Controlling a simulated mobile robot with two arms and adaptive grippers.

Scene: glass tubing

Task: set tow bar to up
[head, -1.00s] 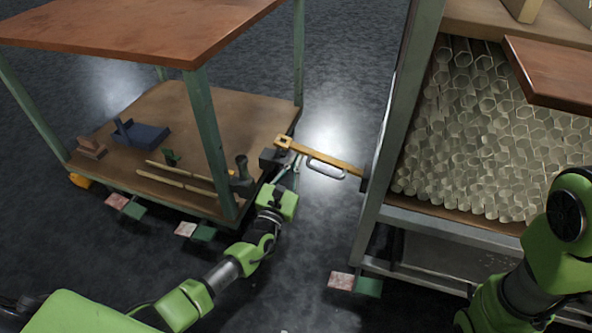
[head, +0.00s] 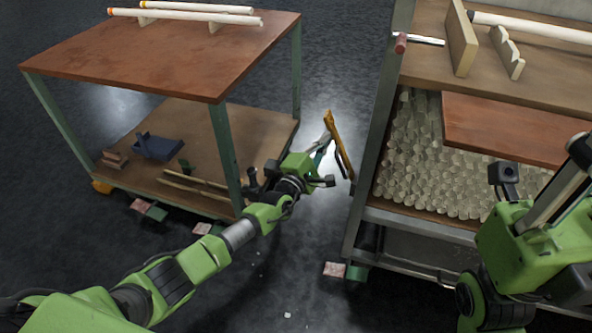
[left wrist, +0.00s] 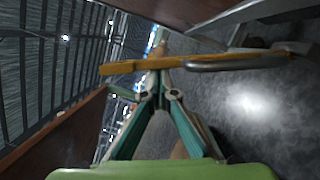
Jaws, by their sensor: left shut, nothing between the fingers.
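The tow bar (head: 336,142) is a yellow-orange bar with a grey loop handle along it. It is hinged on the lower left side of the right-hand rack and stands tilted steeply upward. In the left wrist view the tow bar (left wrist: 245,62) crosses the picture just beyond my fingers, with its grey handle at the right. My left gripper (head: 324,146) is shut and empty, its fingertips at the bar; I cannot tell whether they touch it. In the left wrist view my left gripper (left wrist: 157,72) has its fingers together. My right gripper is not in view; only its arm shows.
The right-hand rack (head: 375,140) holds many glass tubes (head: 425,165) on a lower shelf. The left cart (head: 226,150) has a red-brown top with white tubes (head: 185,16). A gap of dark floor lies between them.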

